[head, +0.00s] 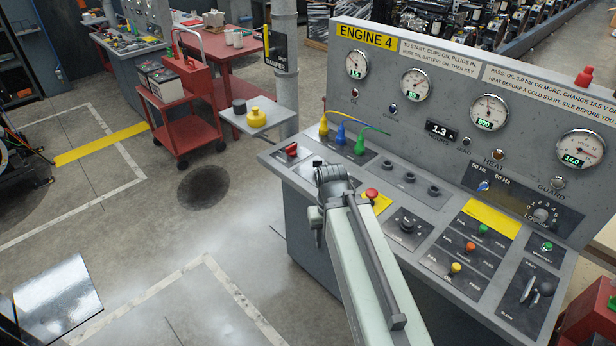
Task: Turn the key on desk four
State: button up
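Desk four is a grey console (272,158) with an upright panel marked ENGINE 4 (367,36). A round black switch (406,225) sits on a dark plate on its sloped top; I cannot tell whether it is the key. My pale green arm reaches up from the bottom over the desk's left part. My gripper (317,222) is at its far end, pointing down by the desk's front left edge, left of the black switch. Its fingers are too small and partly hidden to tell whether they are open. The arm covers part of the desk top.
A red mushroom button (371,195), three coloured plugs (340,134), small coloured knobs (470,247) and a lever (532,290) stand on the desk. A small side shelf (282,117) holds a yellow-capped item (256,117). A red trolley (190,133) stands behind.

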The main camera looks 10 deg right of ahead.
aim_at(316, 164)
jog(key=z, duration=0.15)
jog(key=i, duration=0.85)
jog(key=u, duration=0.05)
